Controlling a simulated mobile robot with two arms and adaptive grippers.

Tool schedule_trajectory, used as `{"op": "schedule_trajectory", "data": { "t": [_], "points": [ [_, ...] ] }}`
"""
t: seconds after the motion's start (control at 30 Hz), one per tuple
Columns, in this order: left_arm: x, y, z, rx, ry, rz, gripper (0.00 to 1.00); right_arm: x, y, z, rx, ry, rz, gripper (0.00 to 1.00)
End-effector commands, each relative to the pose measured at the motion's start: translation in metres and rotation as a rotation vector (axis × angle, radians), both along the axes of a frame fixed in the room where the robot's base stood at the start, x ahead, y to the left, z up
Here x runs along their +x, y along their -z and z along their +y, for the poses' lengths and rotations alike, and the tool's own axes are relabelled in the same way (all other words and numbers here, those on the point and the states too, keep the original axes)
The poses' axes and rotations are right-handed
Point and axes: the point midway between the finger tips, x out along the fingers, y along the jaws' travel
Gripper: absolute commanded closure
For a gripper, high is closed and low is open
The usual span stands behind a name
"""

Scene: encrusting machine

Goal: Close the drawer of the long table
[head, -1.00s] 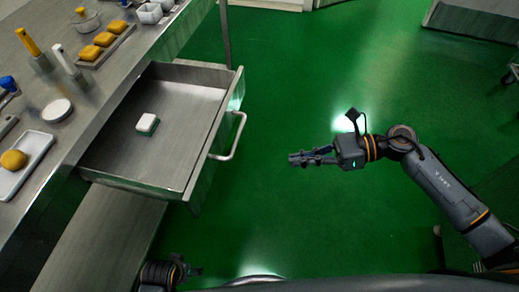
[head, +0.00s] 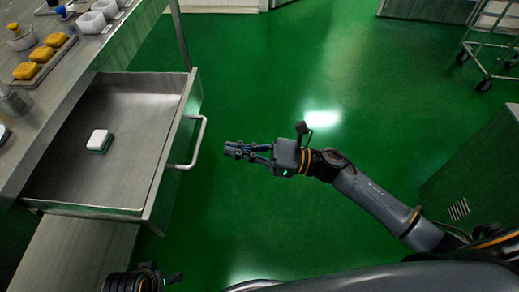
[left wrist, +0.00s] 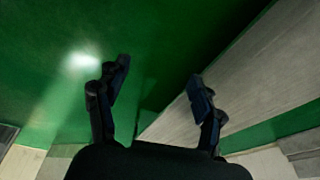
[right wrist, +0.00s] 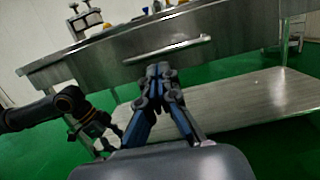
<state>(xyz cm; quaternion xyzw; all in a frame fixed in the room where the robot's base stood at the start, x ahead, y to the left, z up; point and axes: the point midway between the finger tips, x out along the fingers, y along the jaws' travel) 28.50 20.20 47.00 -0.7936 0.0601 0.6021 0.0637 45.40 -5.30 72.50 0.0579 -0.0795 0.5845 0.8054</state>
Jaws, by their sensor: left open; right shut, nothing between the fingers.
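The steel drawer (head: 158,170) of the long table (head: 112,50) stands pulled out in the head view. A small white and green block (head: 98,139) lies inside it. The drawer's bar handle (head: 197,144) is on its front; the handle (right wrist: 166,49) also shows in the right wrist view, ahead of the fingers. My right gripper (head: 232,150) is shut and empty, to the right of the handle and apart from it. My left gripper (left wrist: 158,82) is open and empty, low by the table's lower shelf (left wrist: 225,85); in the head view it shows only partly at the bottom edge.
Yellow pieces on a tray (head: 58,56), white containers (head: 91,22) and a small bowl (head: 20,38) stand on the table top. A wheeled rack (head: 490,45) is at the upper right.

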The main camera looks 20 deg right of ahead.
Motion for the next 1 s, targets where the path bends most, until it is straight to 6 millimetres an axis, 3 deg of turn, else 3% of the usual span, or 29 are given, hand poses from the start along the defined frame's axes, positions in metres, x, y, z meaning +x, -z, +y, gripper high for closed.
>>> {"op": "schedule_trajectory", "data": {
  "t": [0.1,0.3,0.93,1.0],
  "points": [
    [0.000,0.009,0.000,0.000,0.001,0.006,0.32,0.007,-0.006,0.021,0.001,-0.003,-0.002,1.00],
    [0.000,0.019,-0.001,0.000,0.001,0.010,0.32,0.013,-0.009,0.041,0.001,-0.001,0.000,1.00],
    [-0.001,0.023,-0.001,0.002,0.002,0.017,0.32,0.017,-0.009,0.052,0.000,-0.002,-0.003,1.00],
    [0.000,0.012,-0.001,-0.001,0.000,0.007,0.32,0.019,-0.009,0.060,0.001,-0.002,-0.002,1.00]
  ]
}}
